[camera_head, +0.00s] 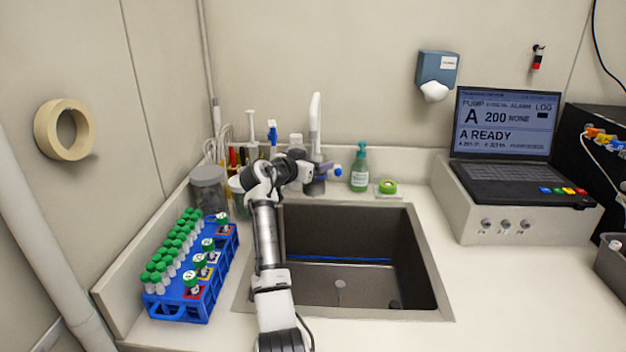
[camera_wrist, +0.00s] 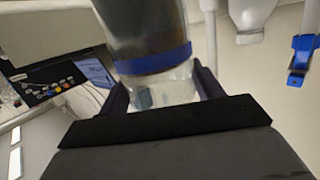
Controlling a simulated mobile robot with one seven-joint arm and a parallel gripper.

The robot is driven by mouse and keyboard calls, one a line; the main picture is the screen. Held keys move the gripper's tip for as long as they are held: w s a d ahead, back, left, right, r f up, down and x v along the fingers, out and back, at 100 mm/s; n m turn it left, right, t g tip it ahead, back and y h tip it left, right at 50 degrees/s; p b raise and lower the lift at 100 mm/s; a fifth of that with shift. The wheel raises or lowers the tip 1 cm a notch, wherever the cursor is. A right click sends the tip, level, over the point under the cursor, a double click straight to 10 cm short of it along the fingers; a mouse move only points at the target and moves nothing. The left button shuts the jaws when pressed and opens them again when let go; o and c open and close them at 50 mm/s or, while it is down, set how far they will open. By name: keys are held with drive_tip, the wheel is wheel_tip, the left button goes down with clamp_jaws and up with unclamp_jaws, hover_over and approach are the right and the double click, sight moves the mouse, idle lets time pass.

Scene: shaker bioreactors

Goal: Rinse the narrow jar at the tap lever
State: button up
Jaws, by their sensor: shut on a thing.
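The narrow jar (camera_wrist: 152,50) is between my gripper's two fingers (camera_wrist: 160,86) in the wrist view. It is a see-through cylinder with a dark upper part, a blue band and a clear lower end. My gripper is shut on it. In the head view my gripper (camera_head: 322,171) is at the back edge of the sink, in front of the white tap (camera_head: 316,120). The jar is hard to make out there. A small blue knob (camera_head: 338,172), perhaps the tap lever, shows just right of my gripper. I cannot tell whether the jar touches the tap.
A blue rack (camera_head: 183,305) of green-capped tubes and a grey-lidded jar (camera_head: 208,188) stand left. A laptop (camera_head: 505,140) stands further right.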

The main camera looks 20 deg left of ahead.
sight(323, 177)
drive_tip(key=shift+w+d, duration=0.25)
drive_tip(key=shift+d, duration=0.2)
drive_tip(key=shift+s, duration=0.1)
drive_tip(key=shift+s+d, duration=0.3)
drive_tip(key=shift+s, duration=0.2)
drive_tip(key=shift+s+d+b, duration=0.3)
drive_tip(key=shift+s+d, duration=0.3)
drive_tip(key=shift+s, duration=0.55)
drive_tip(key=shift+s+d+b, duration=0.35)
drive_tip(key=shift+s+d, duration=0.25)
drive_tip(key=shift+s, duration=0.5)
drive_tip(key=shift+s+d+b, duration=0.3)
drive_tip(key=shift+s+d, duration=0.3)
drive_tip(key=shift+s, duration=0.55)
drive_tip(key=shift+r, duration=0.1)
drive_tip(key=s+d+r+p, duration=0.2)
drive_tip(key=s+r, duration=0.1)
drive_tip(key=shift+s+d+r, duration=0.1)
drive_tip(key=shift+s+r, duration=0.1)
drive_tip(key=shift+s, duration=0.05)
